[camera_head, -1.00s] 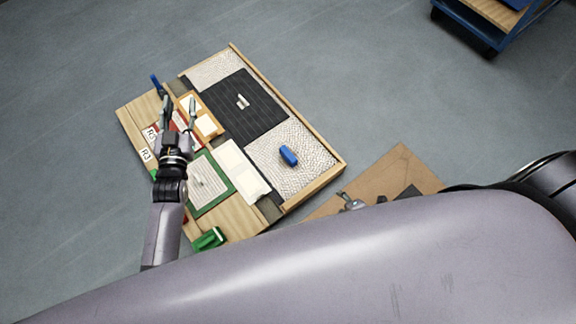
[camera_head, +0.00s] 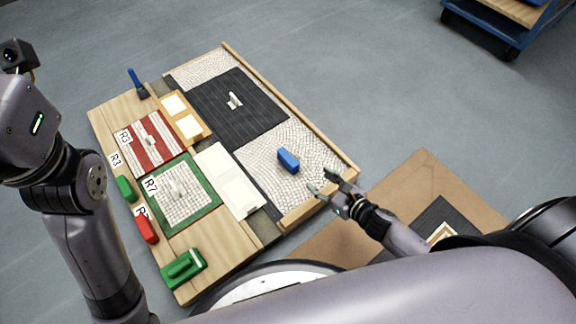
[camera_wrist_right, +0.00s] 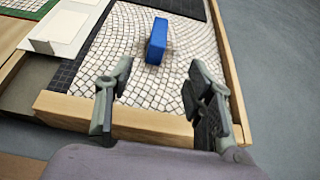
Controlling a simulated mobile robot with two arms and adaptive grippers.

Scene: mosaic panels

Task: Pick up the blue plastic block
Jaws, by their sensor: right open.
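The blue plastic block (camera_head: 288,160) lies on the pale cobble-patterned panel (camera_head: 318,160) near the right end of the wooden board. It also shows in the right wrist view (camera_wrist_right: 157,41), ahead of the fingers. My right gripper (camera_head: 322,181) is open and empty at the board's near right edge, apart from the block and to its lower right. In the right wrist view the open fingers (camera_wrist_right: 158,92) stand over the wooden rim with the block beyond them. My left arm is at the left of the head view; its fingers are out of the picture.
A raised wooden rim (camera_head: 290,112) edges the board. A dark panel (camera_head: 237,108), a red-striped panel (camera_head: 150,143) and a green-framed panel (camera_head: 182,192) lie on it. Green (camera_head: 125,188) and red (camera_head: 147,228) blocks and a green-handled tool (camera_head: 184,268) sit along the near left side.

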